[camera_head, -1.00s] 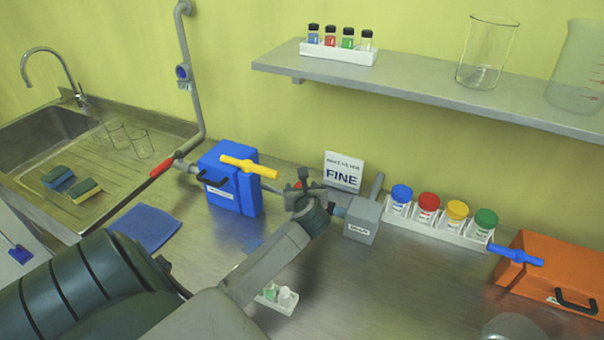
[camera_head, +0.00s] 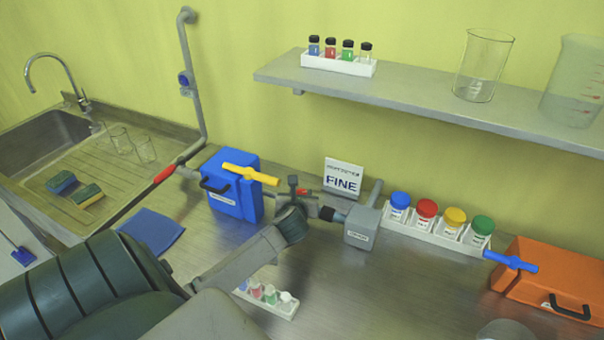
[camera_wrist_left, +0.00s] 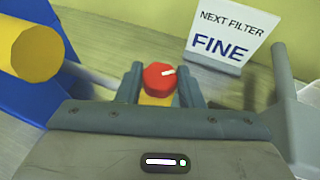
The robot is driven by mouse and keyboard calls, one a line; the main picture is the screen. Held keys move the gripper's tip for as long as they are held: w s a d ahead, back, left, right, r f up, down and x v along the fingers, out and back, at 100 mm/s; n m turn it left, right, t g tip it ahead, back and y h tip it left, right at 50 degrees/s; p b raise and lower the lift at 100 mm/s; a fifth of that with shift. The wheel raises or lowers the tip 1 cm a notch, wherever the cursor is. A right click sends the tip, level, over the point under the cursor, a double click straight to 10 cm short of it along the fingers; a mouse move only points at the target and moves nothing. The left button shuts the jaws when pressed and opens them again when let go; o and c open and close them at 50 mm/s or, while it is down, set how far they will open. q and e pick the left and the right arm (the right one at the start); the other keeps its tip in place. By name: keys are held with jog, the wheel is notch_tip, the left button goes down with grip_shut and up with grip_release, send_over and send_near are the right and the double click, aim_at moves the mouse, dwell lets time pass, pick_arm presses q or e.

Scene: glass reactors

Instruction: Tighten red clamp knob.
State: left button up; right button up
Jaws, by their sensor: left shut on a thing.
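The red clamp knob (camera_wrist_left: 160,76) is round with a white mark pointing right and slightly up. In the wrist view it sits between the two grey-blue fingers of my left gripper (camera_wrist_left: 160,88), which is shut on it from both sides. A yellow-orange piece shows just below the knob. In the head view my left gripper (camera_head: 300,191) is at the pipe run, between the blue box and the small grey box. Only a little red of the knob shows there, and the wrist hides most of the clamp. My right gripper is out of view.
A blue box (camera_head: 244,197) with a yellow handle (camera_head: 250,174) stands left of the gripper. A grey box (camera_head: 362,228) and a "FINE" sign (camera_head: 343,178) are close on the right. A small vial rack (camera_head: 270,304) stands in front. Counter at front right is mostly clear.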

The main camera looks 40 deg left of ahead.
pick_arm(q)
jog(key=shift+s+a+r+m+t+h+p, duration=0.1)
jog(key=shift+m+t+h+p, duration=0.05)
jog(key=shift+m+h+p, duration=0.2)
jog(key=shift+a+r+m+t+h+p, duration=0.1)
jog(key=shift+m+t+h+p, duration=0.1)
jog(key=shift+m+h, duration=0.2)
jog(key=shift+f+h, duration=0.15)
jog(key=shift+h, duration=0.1)
jog(key=shift+d, duration=0.1)
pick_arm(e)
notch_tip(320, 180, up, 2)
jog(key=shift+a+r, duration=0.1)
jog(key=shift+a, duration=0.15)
pick_arm(q)
jog(key=o, duration=1)
jog(key=b+v, duration=0.2)
jog(key=v, duration=0.8)
jog(key=shift+s+d+b, duration=0.2)
jog(key=shift+s+b, duration=0.15)
jog(key=shift+s, duration=0.05)
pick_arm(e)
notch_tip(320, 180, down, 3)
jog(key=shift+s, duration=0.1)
